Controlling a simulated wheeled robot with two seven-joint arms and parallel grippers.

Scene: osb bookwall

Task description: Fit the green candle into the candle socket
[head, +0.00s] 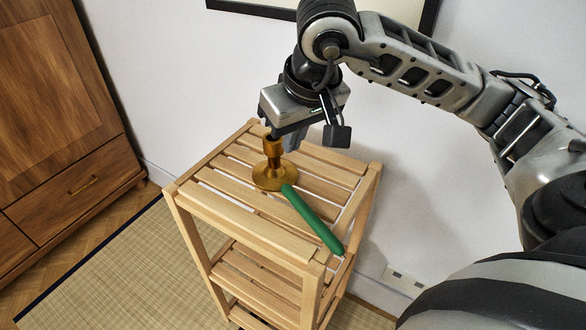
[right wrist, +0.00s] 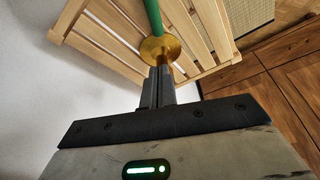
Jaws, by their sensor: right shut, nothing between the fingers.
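The green candle (head: 313,219) lies on its side on the slatted top of a wooden stand. One end is at the foot of the brass candle holder and the other is near the front right edge. The holder (head: 274,176) stands upright, its socket (head: 273,146) facing up with no candle in it. My right gripper (head: 291,144) is shut and empty, pointing down just behind and right of the socket. In the right wrist view its fingers (right wrist: 158,75) partly cover the holder (right wrist: 160,49), with the candle (right wrist: 153,15) beyond. I cannot tell whether the fingers touch the holder.
The slatted stand (head: 235,211) has open top space left and right of the holder. A white wall (head: 180,60) is close behind it. A wooden cabinet (head: 60,110) stands at the left. A woven mat (head: 110,265) covers the floor.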

